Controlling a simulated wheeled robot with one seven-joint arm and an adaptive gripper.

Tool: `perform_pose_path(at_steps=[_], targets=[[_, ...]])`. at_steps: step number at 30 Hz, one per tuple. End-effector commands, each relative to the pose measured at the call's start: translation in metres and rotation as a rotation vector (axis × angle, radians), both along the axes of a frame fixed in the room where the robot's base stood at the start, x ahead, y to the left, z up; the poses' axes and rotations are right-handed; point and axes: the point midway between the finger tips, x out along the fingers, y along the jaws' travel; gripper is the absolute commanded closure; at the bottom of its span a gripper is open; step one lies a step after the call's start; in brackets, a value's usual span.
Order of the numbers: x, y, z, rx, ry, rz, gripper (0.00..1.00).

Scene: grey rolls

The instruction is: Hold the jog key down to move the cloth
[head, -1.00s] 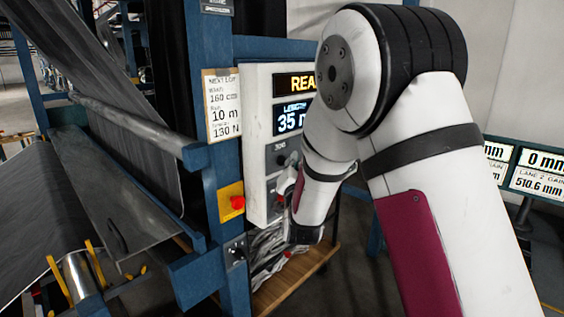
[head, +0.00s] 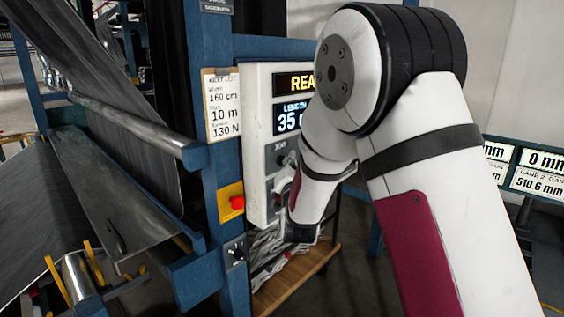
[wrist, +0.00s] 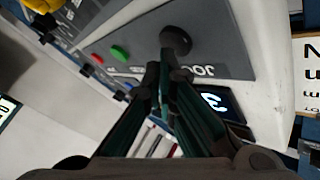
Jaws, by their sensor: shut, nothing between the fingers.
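The white control box (head: 257,135) stands on the blue frame, with a yellow "REA…" readout (head: 296,84) and a length readout (head: 287,121) showing 35, both partly hidden by my arm. In the wrist view a black round key (wrist: 176,40) sits on the grey panel beside upside-down lettering that looks like JOG; it also shows in the head view (head: 281,159). My gripper (wrist: 162,66) is shut and empty, its tips just below the black key in the picture. I cannot tell whether they touch the panel. Grey cloth (head: 130,125) runs over the rollers at left.
A green button (wrist: 119,52) and a red button (wrist: 97,58) sit beside the key. A red stop button (head: 238,202) on a yellow plate is left of the box. A lot card (head: 222,106) hangs on the post. Gain screens (head: 541,170) stand at right.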

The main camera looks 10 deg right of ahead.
Motion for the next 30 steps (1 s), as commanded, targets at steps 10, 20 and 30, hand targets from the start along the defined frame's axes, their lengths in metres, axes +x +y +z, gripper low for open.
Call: perform_pose_path(at_steps=[10, 20, 30], targets=[[0.0033, 0.0024, -0.0002, 0.0, 0.0, 0.0, 1.0], [0.0062, 0.0048, -0.0002, 0.0, 0.0, 0.001, 1.0], [0.0069, 0.0055, -0.0001, 0.0, 0.0, 0.001, 1.0]])
